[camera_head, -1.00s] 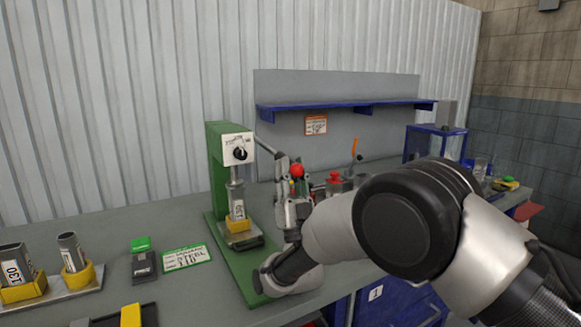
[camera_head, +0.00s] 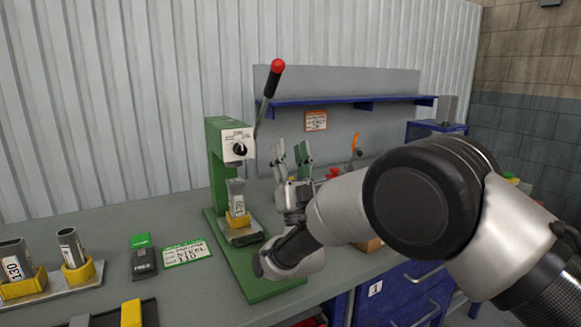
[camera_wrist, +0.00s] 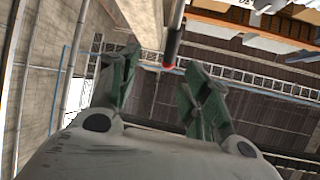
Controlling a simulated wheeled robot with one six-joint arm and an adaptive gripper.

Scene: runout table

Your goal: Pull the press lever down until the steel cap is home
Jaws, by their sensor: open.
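The green press (camera_head: 215,150) stands on the bench with a white dial plate on its head. Its press lever (camera_head: 268,92) points up and slightly right, ending in a black grip and red knob. A grey steel piece (camera_head: 237,190) with a white label stands under the head in a yellow holder (camera_head: 238,220); a gap shows above it. I cannot tell how far the cap is seated. My gripper (camera_head: 292,154) is open and empty, right of the press and below the knob. In the wrist view, the lever end (camera_wrist: 171,50) shows beyond the spread fingers, apart from them.
Steel tubes in yellow holders (camera_head: 80,272) stand on a tray at the left, near a black-and-green device (camera_head: 143,257) and a green-edged card (camera_head: 187,251). A blue shelf (camera_head: 340,104) hangs behind. An orange-handled item (camera_head: 355,143) stands behind my arm.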

